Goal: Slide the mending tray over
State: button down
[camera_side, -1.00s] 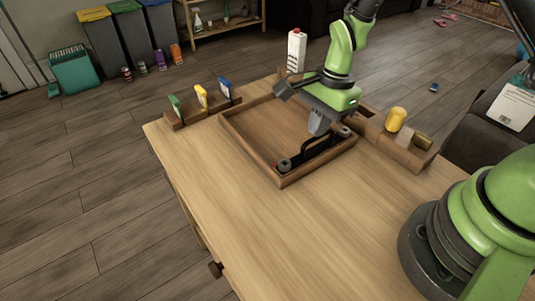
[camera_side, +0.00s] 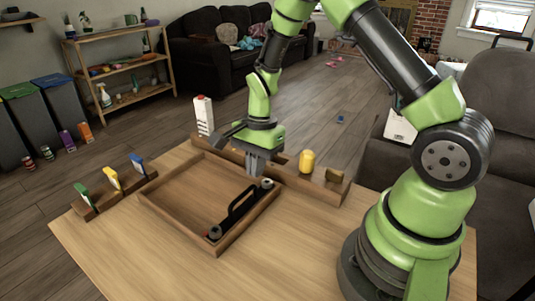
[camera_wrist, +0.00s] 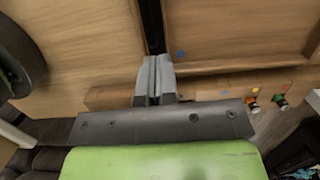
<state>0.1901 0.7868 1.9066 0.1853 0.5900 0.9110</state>
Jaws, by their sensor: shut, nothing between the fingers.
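The mending tray (camera_side: 190,195) is a shallow wooden tray on the table, with an empty-looking floor. A black bar handle (camera_side: 238,206) with a round mount at each end runs along its right side. My gripper (camera_side: 256,168) is shut and empty, fingers pointing down near the handle's far end. In the wrist view the fingertips (camera_wrist: 154,62) are close together and line up with the black handle (camera_wrist: 152,25), whose near part they hide. I cannot tell whether they touch it. The tray (camera_wrist: 230,30) also shows in the wrist view.
A long wooden holder (camera_side: 333,185) stands behind the tray with a white carton (camera_side: 203,115) at one end and a yellow cylinder (camera_side: 307,161). A rack (camera_side: 98,203) with green, yellow and blue pieces stands left. The table front (camera_side: 150,255) is clear.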

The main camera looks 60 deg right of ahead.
jog(key=d, duration=0.6)
jog(key=shift+d, duration=0.35)
jog(key=c, duration=1.5)
grip_release()
jog(key=shift+w, duration=0.2)
jog(key=w+n, duration=0.3)
jog(key=n, duration=0.2)
jog(key=w+r+n+h, duration=0.1)
jog(key=w+n, duration=0.2)
jog(key=n, duration=0.2)
jog(key=w+a+r+n, duration=0.1)
jog(key=w+n, duration=0.1)
jog(key=n, duration=0.3)
jog(key=shift+w+r, duration=0.1)
jog(key=shift+w, duration=0.3)
jog(key=n, duration=0.1)
jog(key=w+n, duration=0.1)
jog(key=shift+w+a+r+n+h, duration=0.1)
jog(key=shift+a+r+n+h, duration=0.05)
jog(key=shift+r+n+h, duration=0.2)
jog(key=shift+f, duration=0.1)
